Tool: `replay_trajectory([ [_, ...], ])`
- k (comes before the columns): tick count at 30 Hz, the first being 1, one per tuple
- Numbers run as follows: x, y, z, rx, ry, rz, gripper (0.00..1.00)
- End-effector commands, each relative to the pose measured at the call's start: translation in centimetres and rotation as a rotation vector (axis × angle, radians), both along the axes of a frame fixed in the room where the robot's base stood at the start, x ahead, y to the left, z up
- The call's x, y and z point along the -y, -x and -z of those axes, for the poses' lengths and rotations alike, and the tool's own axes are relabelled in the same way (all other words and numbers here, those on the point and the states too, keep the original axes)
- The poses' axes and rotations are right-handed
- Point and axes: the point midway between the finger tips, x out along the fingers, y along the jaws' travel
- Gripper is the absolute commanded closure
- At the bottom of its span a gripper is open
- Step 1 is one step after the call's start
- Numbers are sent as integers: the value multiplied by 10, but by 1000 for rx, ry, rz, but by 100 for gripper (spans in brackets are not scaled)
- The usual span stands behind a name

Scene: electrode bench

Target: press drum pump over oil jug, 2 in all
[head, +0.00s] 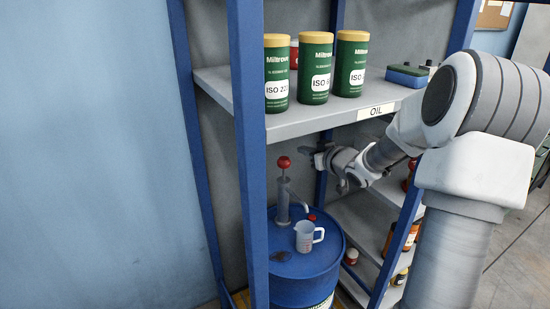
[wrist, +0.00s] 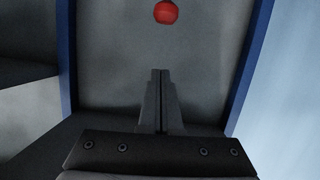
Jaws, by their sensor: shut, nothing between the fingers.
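The drum pump (head: 283,200) stands upright on the blue drum (head: 300,284), with a red ball knob (head: 284,162) on top and a spout reaching right. The oil jug (head: 304,238), clear with a handle on its right, stands on the drum top below the spout. My gripper (head: 314,157) is to the right of the knob at about its height, apart from it. In the wrist view my gripper (wrist: 160,72) is shut and empty, and the red knob (wrist: 166,12) shows ahead of the fingertips at the top edge. Any oil level in the jug is too small to tell.
An upper shelf (head: 300,122) with several green cans (head: 318,68) overhangs the drum. A blue post (head: 250,150) stands at the left front. Lower shelves (head: 362,230) with small bottles stand right of the drum. A dark stain (head: 281,256) marks the drum top.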

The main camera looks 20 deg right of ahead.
Motion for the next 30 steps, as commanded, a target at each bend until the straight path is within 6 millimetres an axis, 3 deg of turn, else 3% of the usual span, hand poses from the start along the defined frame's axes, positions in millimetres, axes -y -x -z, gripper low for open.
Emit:
replay_trajectory([
  [17, -6, -10, 5, 14, -1, -16, 100],
  [30, -20, -87, 29, 12, -2, -16, 100],
])
